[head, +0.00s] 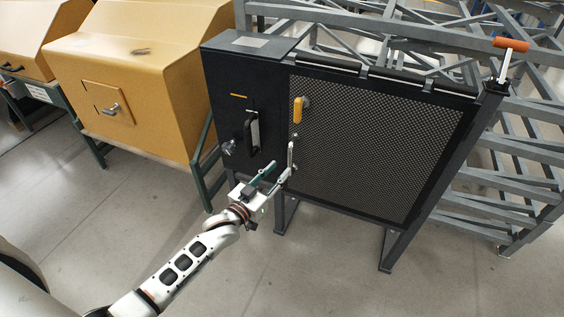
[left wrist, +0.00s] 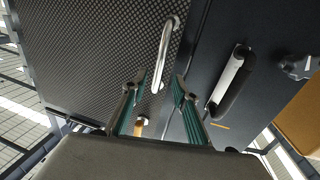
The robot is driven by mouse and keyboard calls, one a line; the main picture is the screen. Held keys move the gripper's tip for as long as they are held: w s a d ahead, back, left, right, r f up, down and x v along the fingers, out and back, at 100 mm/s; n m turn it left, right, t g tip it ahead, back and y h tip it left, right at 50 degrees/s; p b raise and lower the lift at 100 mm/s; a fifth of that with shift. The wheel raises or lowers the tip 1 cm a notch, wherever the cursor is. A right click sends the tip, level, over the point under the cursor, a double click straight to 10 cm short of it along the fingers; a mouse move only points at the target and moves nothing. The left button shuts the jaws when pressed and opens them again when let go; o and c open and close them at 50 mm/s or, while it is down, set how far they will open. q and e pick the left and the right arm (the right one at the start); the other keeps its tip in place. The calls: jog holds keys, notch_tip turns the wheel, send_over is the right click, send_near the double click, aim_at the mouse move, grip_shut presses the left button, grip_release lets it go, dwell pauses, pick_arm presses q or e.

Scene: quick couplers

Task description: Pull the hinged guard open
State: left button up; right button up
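The hinged guard is a dark mesh panel in a black frame (head: 375,140), standing flush beside a black cabinet. A silver bar handle (head: 291,156) is on its left edge, below a yellow latch lever (head: 298,110). My left gripper (head: 277,172) is open, right at the silver handle. In the left wrist view its two teal fingers (left wrist: 160,88) are apart, and the lower end of the silver handle (left wrist: 166,45) shows between the tips. I cannot tell whether the fingers reach around it. The yellow lever (left wrist: 139,127) is partly hidden there. My right gripper is not in view.
The black cabinet (head: 225,95) carries a black-and-silver handle (head: 253,132) and a small knob (head: 229,147). A yellow machine (head: 140,70) stands left. An orange-handled lever (head: 510,45) tops the right post. Grey racks (head: 520,190) stand behind. The floor in front is clear.

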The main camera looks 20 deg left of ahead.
aim_at(289, 161)
pick_arm(q)
jog(key=b+x, duration=0.1)
jog(key=x, duration=0.5)
jog(key=shift+s+d+f, duration=0.1)
jog(key=shift+d+f, duration=0.05)
jog(key=shift+b+x, duration=0.35)
jog(key=shift+x, duration=0.5)
grip_shut()
